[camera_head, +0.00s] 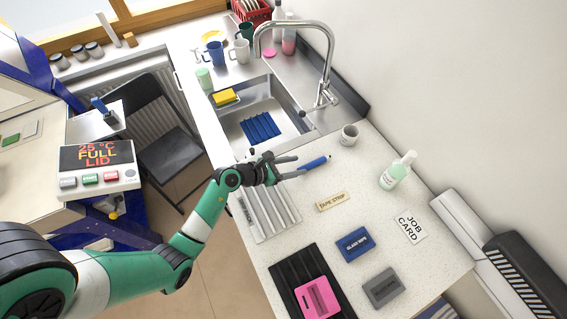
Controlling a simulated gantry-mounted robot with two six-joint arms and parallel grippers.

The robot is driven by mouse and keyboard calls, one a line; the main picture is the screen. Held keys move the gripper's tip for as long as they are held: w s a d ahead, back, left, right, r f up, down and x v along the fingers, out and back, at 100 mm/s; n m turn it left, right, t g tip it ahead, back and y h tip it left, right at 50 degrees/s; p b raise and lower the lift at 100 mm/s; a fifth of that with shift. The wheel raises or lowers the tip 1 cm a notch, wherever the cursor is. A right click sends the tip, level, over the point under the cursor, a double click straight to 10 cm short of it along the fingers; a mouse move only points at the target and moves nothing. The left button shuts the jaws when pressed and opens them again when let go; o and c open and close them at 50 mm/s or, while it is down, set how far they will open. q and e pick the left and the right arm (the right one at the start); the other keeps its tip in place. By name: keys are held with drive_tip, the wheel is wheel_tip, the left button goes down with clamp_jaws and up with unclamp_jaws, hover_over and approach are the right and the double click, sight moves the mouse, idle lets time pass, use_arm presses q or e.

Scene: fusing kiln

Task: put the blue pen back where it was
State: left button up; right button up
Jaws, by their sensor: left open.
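The blue pen (316,162) lies on the pale speckled worktop between the sink and the tape strip label. My left gripper (296,165) reaches in from the left, with its two fingers apart and pointing right towards the pen. The fingertips are close to the pen's left end; I cannot tell whether they touch it or stand above it. My right gripper is not in view.
A small grey cup (349,135) stands beside the sink (290,128). A ribbed tray (264,212) lies below my gripper. A tape strip label (331,201), blue box (353,244), job card (411,228) and soap bottle (396,172) are on the worktop.

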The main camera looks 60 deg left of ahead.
use_arm(q)
drive_tip(key=p+v, duration=0.1)
drive_tip(key=v, duration=0.5)
